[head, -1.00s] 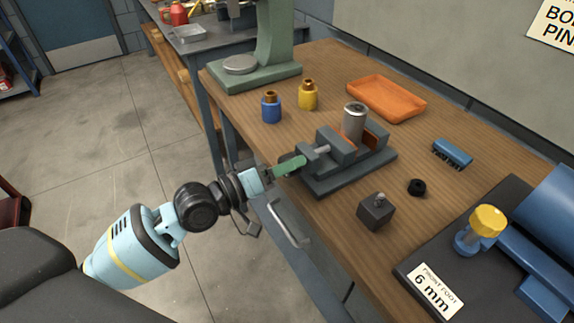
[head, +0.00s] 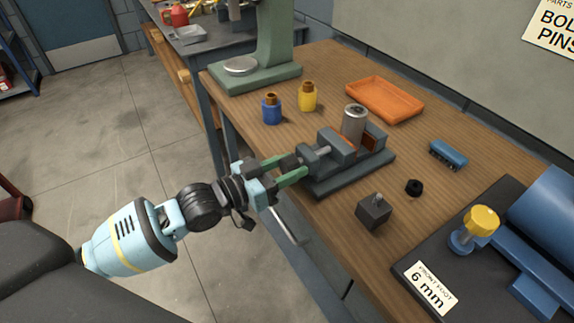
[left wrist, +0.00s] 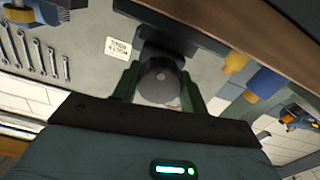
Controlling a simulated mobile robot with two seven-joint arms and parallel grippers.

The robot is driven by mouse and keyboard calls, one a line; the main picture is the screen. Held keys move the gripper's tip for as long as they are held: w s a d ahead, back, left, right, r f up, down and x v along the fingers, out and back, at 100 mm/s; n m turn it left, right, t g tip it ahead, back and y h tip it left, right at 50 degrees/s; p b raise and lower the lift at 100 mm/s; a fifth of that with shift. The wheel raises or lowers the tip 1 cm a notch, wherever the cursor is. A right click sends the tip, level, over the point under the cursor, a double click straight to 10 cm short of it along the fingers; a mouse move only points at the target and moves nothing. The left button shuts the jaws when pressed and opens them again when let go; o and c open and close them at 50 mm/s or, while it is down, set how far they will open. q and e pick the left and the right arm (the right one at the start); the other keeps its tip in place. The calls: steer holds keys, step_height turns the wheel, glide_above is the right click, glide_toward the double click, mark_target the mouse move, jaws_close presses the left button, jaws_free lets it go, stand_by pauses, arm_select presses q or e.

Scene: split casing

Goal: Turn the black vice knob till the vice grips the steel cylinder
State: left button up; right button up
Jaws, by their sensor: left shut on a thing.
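The grey vice (head: 352,168) stands at the near edge of the wooden bench. The steel cylinder (head: 353,124) is upright between its jaws, and an orange-brown face shows beside it on the right. I cannot tell whether both jaws touch it. My left gripper (head: 289,168) is at the vice's screw end, with its green fingers shut on the black vice knob (head: 288,161). In the left wrist view the round knob (left wrist: 158,82) sits between the two fingers (left wrist: 160,92). My right gripper is not in view.
A blue bottle (head: 271,109), a yellow bottle (head: 308,97) and an orange tray (head: 384,97) lie behind the vice. A green stand (head: 262,78) is at the far left.

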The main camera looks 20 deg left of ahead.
mark_target(284, 170)
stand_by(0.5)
arm_select(q)
steer(key=o, duration=1)
steer(key=v, duration=0.6)
steer(key=shift+s+a+f, duration=0.1)
steer(key=shift+s, duration=0.05)
steer(key=shift+v, duration=0.75)
